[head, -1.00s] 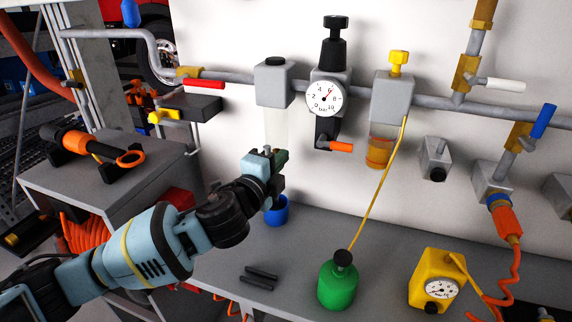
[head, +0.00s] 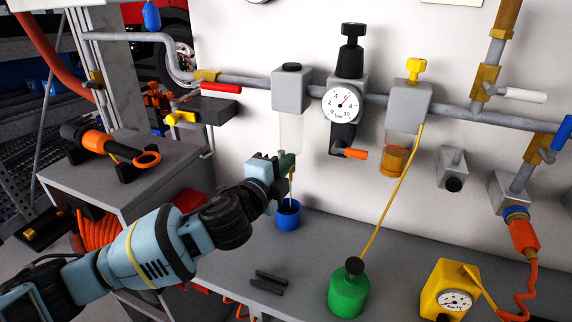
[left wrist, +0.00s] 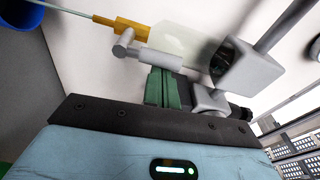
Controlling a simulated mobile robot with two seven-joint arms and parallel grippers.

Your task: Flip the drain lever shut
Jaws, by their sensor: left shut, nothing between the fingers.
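My left gripper (head: 286,162) is just below the clear filter bowl (head: 290,132) on the wall pipe. Its green fingers (left wrist: 166,87) are shut with nothing between them. In the left wrist view a brass drain valve (left wrist: 122,25) sits at the end of the bowl, with a grey drain lever (left wrist: 150,57) beside it. The lever passes close by the fingertips; I cannot tell whether they touch. A thin pale line runs from the valve toward the blue cup (head: 288,216) below. In the head view the gripper hides most of the valve and lever. My right gripper is not in view.
A pressure gauge (head: 341,103) and an oil bowl (head: 394,160) hang to the right of the filter. A green bottle (head: 348,292) and a yellow gauge box (head: 447,288) stand on the bench (head: 320,240). Two dark bars (head: 268,282) lie in front of the cup.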

